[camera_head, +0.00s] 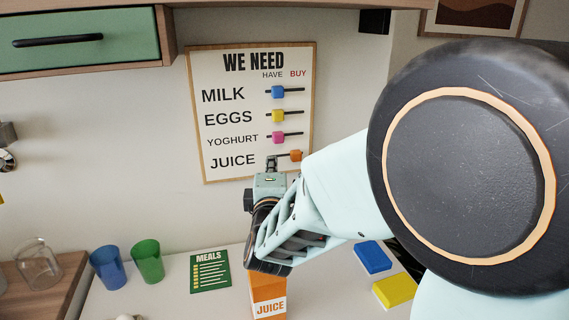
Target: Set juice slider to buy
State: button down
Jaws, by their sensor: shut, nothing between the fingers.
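The "WE NEED" board (208,140) hangs on the wall with HAVE and BUY columns. The orange juice slider (296,155) sits at the right part of its track, under BUY. My gripper (271,160) is shut and empty at the left part of the juice track, to the left of the orange slider. A small gap shows between the fingertips and the slider. Whether the fingertips touch the board cannot be told. The blue milk slider (278,92), yellow eggs slider (278,116) and pink yoghurt slider (279,138) sit further left on their tracks.
My arm fills the right side. Below on the counter stand an orange juice carton (268,290), a green meals card (210,271), a blue cup (107,267) and a green cup (147,261). A blue block (372,257) and yellow block (395,290) lie right. A green drawer (80,40) is upper left.

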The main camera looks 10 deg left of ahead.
jog(key=s+d, duration=0.1)
jog(key=s, duration=0.9)
jog(key=shift+d+p, duration=0.2)
jog(key=shift+p, duration=0.15)
jog(key=shift+w+r, duration=0.1)
